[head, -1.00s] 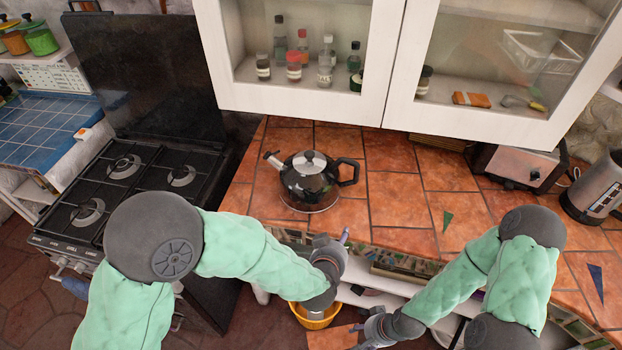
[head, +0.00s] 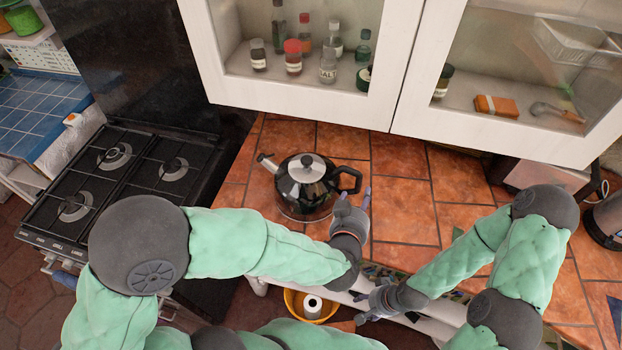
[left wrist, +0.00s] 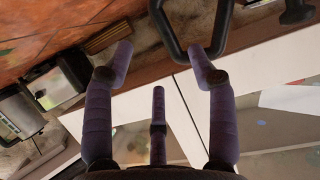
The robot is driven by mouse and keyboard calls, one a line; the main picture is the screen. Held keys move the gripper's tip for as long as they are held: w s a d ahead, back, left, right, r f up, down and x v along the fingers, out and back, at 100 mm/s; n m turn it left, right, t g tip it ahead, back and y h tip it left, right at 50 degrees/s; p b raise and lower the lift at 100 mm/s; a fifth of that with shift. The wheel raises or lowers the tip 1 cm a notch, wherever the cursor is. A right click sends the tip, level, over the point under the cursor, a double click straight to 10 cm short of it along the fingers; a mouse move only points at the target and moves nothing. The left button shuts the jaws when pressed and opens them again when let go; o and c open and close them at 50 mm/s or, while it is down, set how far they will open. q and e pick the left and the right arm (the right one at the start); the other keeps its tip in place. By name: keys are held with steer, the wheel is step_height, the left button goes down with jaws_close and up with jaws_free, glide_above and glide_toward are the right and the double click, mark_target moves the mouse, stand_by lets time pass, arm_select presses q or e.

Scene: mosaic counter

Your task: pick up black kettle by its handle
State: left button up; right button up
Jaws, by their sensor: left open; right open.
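The black kettle (head: 292,187) stands upright on the orange tiled counter, with its spout to the left and its black handle (head: 357,178) to the right. My left gripper (head: 365,196) is open and empty just below and right of the handle. In the left wrist view, the handle loop (left wrist: 167,32) shows at the top, near the open fingertips (left wrist: 161,53). One fingertip overlaps the loop in the picture; I cannot tell whether they touch. My right gripper (head: 362,308) is open and empty, low at the counter's front edge, away from the kettle.
White glass-door cabinets (head: 395,100) hang above the counter behind the kettle. A black gas stove (head: 95,190) is at the left. A toaster (head: 545,178) stands at the back right. A yellow bucket (head: 290,304) is below the counter. The tiles right of the kettle are mostly clear.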

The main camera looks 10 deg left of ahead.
mark_target(360, 188)
arm_select(q)
steer(key=b+x, duration=0.1)
steer(key=x, duration=0.2)
steer(key=b+x, duration=0.1)
steer(key=x, duration=0.1)
steer(key=f+b+x, duration=0.1)
steer(key=x, duration=0.2)
steer(key=shift+a+f, duration=0.2)
steer(key=shift+f, duration=0.05)
steer(key=shift+w+f, duration=0.1)
steer(key=shift+w, duration=0.3)
jaws_close()
steer(key=shift+w+r, duration=0.1)
steer(key=shift+r, duration=0.2)
